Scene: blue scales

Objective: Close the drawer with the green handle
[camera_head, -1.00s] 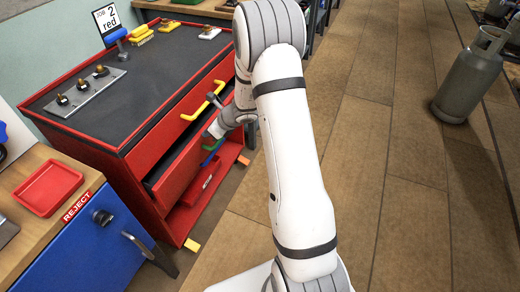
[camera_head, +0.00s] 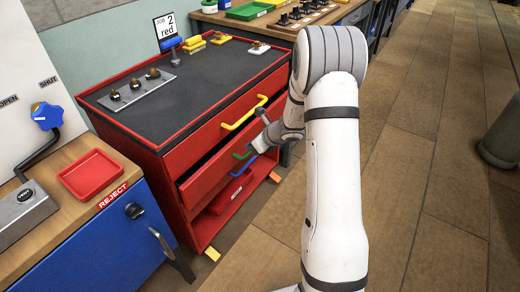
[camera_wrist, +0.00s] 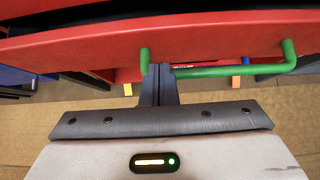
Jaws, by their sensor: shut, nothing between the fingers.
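The red drawer (camera_head: 208,180) with the green handle (camera_wrist: 230,71) is the middle one in a red cabinet. It stands partly open, with a dark gap above its front in the head view. In the wrist view its red front (camera_wrist: 210,35) spans the picture, with the green handle below. My gripper (camera_wrist: 160,70) is shut and empty. Its fingertips overlap the handle near its left end and point at the drawer front; I cannot tell whether they touch it. In the head view my gripper (camera_head: 257,146) is at the drawer front, hiding part of the handle.
A yellow handle (camera_head: 245,113) is on the drawer above and a blue handle (camera_head: 243,168) is below. The cabinet top (camera_head: 205,75) holds small fittings. A blue unit marked REJECT (camera_head: 100,240) stands at left. Wood floor (camera_head: 430,200) is open at right; a grey cylinder (camera_head: 502,140) stands there.

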